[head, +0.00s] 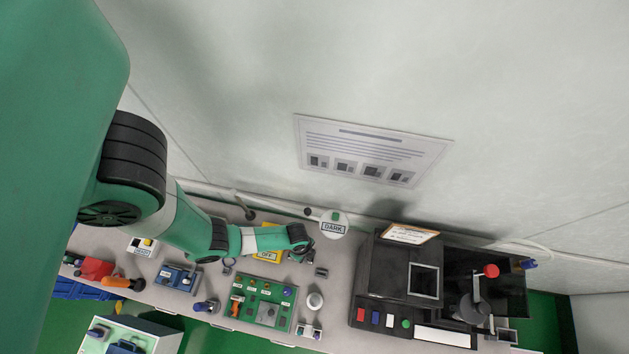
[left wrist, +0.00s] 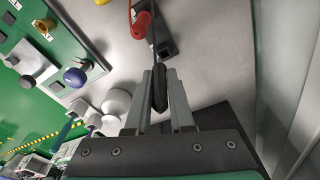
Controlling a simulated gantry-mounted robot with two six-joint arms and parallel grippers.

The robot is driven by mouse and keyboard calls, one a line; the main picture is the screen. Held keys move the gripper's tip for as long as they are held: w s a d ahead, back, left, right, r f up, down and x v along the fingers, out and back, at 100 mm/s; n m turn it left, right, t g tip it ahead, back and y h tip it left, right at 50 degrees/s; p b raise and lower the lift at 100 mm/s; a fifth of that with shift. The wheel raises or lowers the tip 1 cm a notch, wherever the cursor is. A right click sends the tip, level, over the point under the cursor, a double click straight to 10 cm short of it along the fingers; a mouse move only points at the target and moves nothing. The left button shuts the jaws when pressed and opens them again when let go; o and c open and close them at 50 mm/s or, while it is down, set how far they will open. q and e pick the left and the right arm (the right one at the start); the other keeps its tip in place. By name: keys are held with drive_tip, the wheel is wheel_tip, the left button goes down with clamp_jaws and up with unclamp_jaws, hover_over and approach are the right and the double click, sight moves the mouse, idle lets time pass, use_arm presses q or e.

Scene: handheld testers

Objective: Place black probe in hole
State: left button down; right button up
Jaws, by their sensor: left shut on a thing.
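My left gripper (left wrist: 160,92) is shut on the black probe (left wrist: 160,90) in the left wrist view. The probe is a slim dark piece between the two grey fingers, pointing away from the palm. Beyond it lies a small dark block (left wrist: 168,48) on the bench. A red probe or plug (left wrist: 141,24) is beside that block. The probe's tip appears close to the block, but I cannot tell whether they touch. In the head view my left arm reaches over the bench and its wrist hides the probe. I cannot make out the hole. My right gripper is not in view.
A green panel (head: 250,312) with knobs stands at the front middle of the bench; it also shows in the left wrist view (left wrist: 45,62). A large black tester box (head: 385,275) is to the right. Blue (head: 178,278) and red (head: 97,268) devices are to the left.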

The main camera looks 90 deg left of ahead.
use_arm(q)
drive_tip(key=shift+w+f, duration=0.1)
drive_tip(key=f+b, duration=0.2)
drive_tip(key=f, duration=0.2)
drive_tip(key=shift+w+a+b, duration=0.2)
drive_tip(key=shift+w+b, duration=0.1)
drive_tip(key=shift+b, duration=0.1)
drive_tip(key=shift+f, duration=0.1)
drive_tip(key=c, duration=0.8)
unclamp_jaws()
drive_tip(key=r+p, duration=0.3)
drive_tip(key=r, duration=0.1)
drive_tip(key=r+p, duration=0.4)
drive_tip(key=s+a+r+p, duration=0.1)
drive_tip(key=r+p, duration=0.3)
drive_tip(key=shift+r, duration=0.15)
